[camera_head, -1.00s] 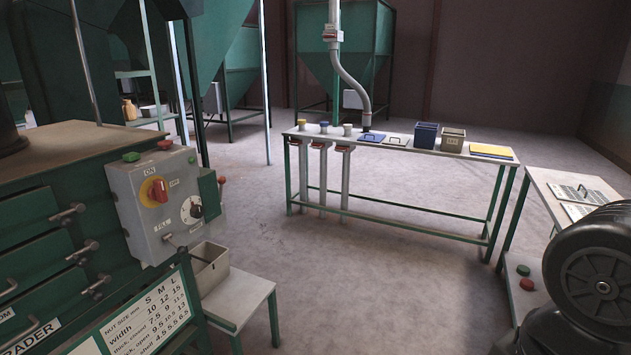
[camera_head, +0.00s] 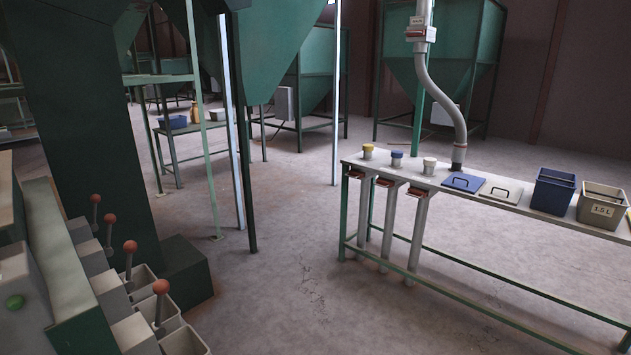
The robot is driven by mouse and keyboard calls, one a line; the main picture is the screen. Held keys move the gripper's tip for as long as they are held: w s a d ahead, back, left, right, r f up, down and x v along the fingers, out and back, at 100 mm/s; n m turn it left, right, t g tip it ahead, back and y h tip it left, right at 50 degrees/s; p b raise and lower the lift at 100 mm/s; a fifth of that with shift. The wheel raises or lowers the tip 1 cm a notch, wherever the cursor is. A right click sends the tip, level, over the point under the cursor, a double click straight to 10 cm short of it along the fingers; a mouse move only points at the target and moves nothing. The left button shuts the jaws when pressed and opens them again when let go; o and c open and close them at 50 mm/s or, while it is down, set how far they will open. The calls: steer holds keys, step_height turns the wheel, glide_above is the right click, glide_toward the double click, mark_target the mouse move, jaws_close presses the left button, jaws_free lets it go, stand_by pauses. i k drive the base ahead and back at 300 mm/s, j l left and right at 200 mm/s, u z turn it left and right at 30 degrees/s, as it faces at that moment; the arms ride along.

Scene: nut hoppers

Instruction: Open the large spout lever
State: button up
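A row of spout levers with dark rods and red ball knobs stands at the lower left, above small grey open bins. The nearest lever (camera_head: 160,288) has the largest-looking knob; another lever (camera_head: 130,248) is just behind it, and a further lever (camera_head: 110,219) and the farthest lever (camera_head: 96,199) follow. All look roughly upright. I cannot read any size label, so I cannot tell which lever is the large one. The nearest bin (camera_head: 185,342) is cut by the bottom edge. My gripper is not in view.
A bench (camera_head: 350,158) at the right carries capped tubes, a blue lid (camera_head: 463,183), a grey lid (camera_head: 501,190), a blue bin (camera_head: 553,192) and a grey bin (camera_head: 602,208). A dark green post (camera_head: 85,130) rises behind the levers. The middle floor is clear.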

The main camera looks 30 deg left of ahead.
mark_target(96, 199)
steer(key=i+u, duration=0.35)
steer(key=i+l+u, duration=0.15)
steer(key=u, duration=0.25)
steer(key=i+l+u, duration=0.2)
steer(key=i+u, duration=0.15)
steer(key=u, duration=1.4)
steer(key=i+l+u, duration=0.25)
steer(key=l, duration=0.4)
steer(key=i+l+u, duration=0.1)
steer(key=i+l, duration=0.2)
steer(key=i+l+u, duration=0.15)
steer(key=l, duration=0.3)
steer(key=i+l+u, duration=0.1)
steer(key=l, duration=0.3)
